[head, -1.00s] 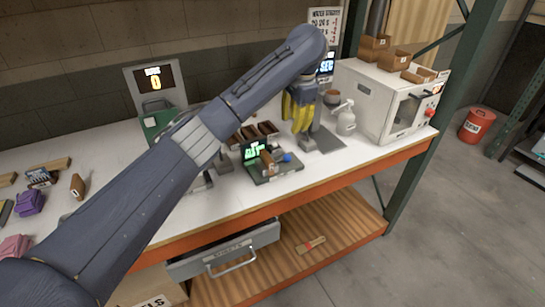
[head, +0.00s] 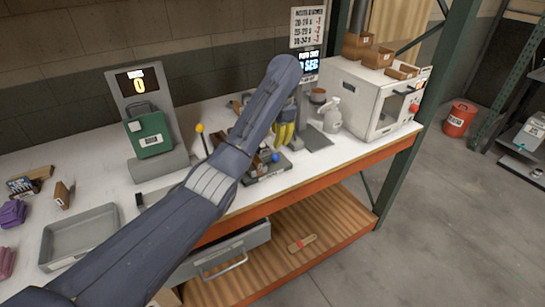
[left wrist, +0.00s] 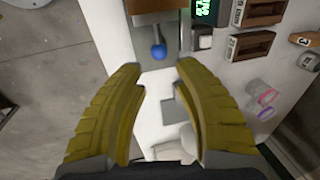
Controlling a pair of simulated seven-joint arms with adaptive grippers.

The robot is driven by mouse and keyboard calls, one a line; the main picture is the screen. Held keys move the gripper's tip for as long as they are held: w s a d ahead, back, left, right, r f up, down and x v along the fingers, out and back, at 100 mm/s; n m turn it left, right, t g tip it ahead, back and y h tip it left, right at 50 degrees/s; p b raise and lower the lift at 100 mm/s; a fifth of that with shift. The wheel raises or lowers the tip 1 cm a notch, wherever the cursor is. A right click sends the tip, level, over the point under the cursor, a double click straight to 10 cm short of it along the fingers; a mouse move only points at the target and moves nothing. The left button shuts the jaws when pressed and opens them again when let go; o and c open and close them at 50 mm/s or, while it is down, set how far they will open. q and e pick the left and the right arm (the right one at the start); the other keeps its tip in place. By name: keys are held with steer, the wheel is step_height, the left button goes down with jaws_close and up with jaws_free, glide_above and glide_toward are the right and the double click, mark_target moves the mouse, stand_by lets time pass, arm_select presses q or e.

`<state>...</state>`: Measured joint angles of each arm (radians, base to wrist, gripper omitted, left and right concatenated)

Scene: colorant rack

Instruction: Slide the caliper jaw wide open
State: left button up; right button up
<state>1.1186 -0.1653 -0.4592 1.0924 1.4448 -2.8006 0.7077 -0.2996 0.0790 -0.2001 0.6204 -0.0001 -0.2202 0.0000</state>
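The caliper is a dark device (head: 268,171) with a blue ball knob (head: 276,157), near the front edge of the bench in the head view. My left forearm hides part of it there. In the left wrist view its green-lit display (left wrist: 205,8), a brown block (left wrist: 155,6) and the blue knob (left wrist: 158,52) are at the top. My left gripper (left wrist: 160,78) has yellow fingers, spread open and empty. The blue knob shows just beyond the gap between the fingertips, apart from them. In the head view the yellow fingers (head: 285,128) are partly covered by my arm. My right gripper is not seen.
A white oven (head: 350,92) and a white bottle (head: 332,120) stand right of the caliper. Brown bins (left wrist: 250,45) lie beside the display. A drawer (head: 235,255) sticks out below.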

mark_target(272, 158)
arm_select(q)
steer(key=shift+x, duration=4.9)
steer(key=shift+o, duration=0.3)
steer(key=shift+s+a, duration=0.1)
steer(key=shift+s, duration=0.1)
jaws_close()
steer(key=shift+s+f, duration=0.1)
